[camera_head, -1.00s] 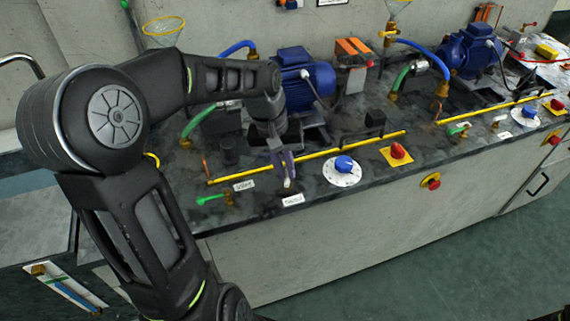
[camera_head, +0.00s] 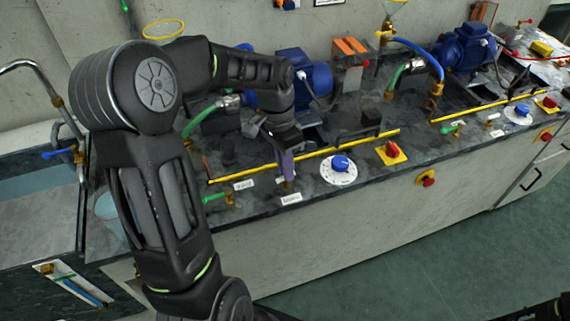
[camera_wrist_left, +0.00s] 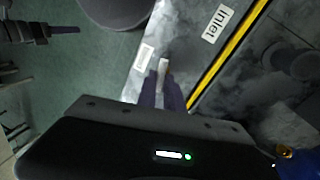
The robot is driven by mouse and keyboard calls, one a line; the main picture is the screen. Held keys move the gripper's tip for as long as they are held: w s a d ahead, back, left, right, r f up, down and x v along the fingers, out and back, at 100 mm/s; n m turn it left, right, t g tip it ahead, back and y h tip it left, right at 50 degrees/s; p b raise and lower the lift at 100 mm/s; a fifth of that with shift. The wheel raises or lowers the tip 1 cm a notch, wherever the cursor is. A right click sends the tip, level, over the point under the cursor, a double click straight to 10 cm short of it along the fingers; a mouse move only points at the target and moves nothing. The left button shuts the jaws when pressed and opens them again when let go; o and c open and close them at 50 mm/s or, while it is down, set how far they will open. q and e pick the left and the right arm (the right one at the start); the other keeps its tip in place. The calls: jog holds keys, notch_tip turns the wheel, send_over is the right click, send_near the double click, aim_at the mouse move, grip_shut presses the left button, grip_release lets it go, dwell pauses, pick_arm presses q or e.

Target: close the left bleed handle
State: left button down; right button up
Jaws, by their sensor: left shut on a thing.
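The left bleed handle is a small pale lever (camera_wrist_left: 164,66) at the front of the left pump station, between the yellow strip and a small white label. In the head view it is mostly hidden by my fingers. My left gripper (camera_head: 287,172) points down onto it from above. In the left wrist view my two purple-grey fingers (camera_wrist_left: 162,92) are shut around the lever, with its pale end showing beyond their tips. A dark arm part with a purplish end (camera_wrist_left: 62,30) at the upper left of that view looks like my right gripper; its jaws cannot be made out.
A green valve handle (camera_head: 214,198) is left of my left gripper. A blue dial knob (camera_head: 341,163) and a red switch (camera_head: 391,149) on a yellow plate stand to its right. The yellow strip (camera_head: 325,153) runs just behind. A blue pump motor (camera_head: 308,76) stands farther back.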

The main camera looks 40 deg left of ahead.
pick_arm(q)
jog(key=shift+m, duration=1.3)
jog(key=shift+p, duration=0.3)
jog(key=c, duration=1.5)
grip_release()
jog(key=r, duration=0.5)
jog(key=w+a+r, duration=0.1)
jog(key=r, duration=0.1)
jog(key=shift+r, duration=0.4)
jog(key=shift+s+f, duration=0.1)
